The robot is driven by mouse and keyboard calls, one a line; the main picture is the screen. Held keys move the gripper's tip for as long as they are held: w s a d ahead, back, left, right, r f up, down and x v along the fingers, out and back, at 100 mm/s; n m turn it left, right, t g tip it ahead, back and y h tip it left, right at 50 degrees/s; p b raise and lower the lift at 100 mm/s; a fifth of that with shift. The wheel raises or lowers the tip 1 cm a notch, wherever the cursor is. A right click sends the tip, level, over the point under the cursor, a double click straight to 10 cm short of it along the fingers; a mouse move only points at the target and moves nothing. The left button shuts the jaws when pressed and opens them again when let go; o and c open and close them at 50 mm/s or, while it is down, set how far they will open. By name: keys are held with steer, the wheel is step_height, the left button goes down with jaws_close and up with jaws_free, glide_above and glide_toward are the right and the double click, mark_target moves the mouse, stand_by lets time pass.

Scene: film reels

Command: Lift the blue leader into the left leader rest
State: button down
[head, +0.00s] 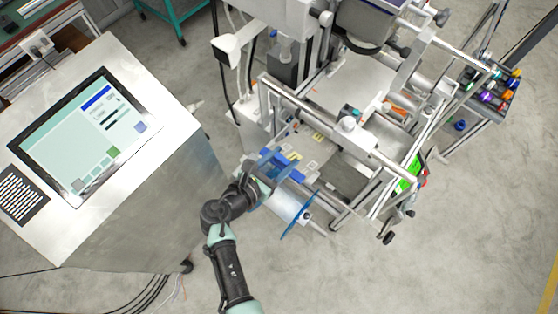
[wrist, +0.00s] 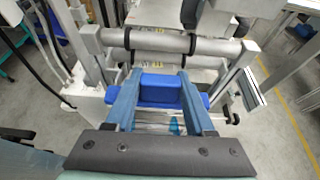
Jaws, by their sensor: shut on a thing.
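The blue leader (wrist: 160,90) is a blue block with a wider, lower part that shows on both sides of my fingers in the wrist view. My gripper (wrist: 158,82) is shut on it, one finger on each side of its raised middle. In the head view the blue leader (head: 286,160) is at the front of the machine, partly behind my gripper (head: 270,168). In the wrist view it is just in front of a silver roller with black rings (wrist: 170,42). I cannot tell whether it touches anything below. I cannot make out which part is the left leader rest.
A white roll with blue discs (head: 290,207) is beside my gripper, close to my wrist. The machine's metal frame (head: 350,140) rises behind and to the right. A console with a screen (head: 85,137) stands at the left. The floor at the lower right is clear.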

steer(key=b+x, duration=0.3)
steer(key=x, duration=0.4)
steer(key=shift+w+r, duration=0.15)
steer(key=shift+w, duration=0.05)
stand_by(0.8)
steer(key=shift+d, duration=0.15)
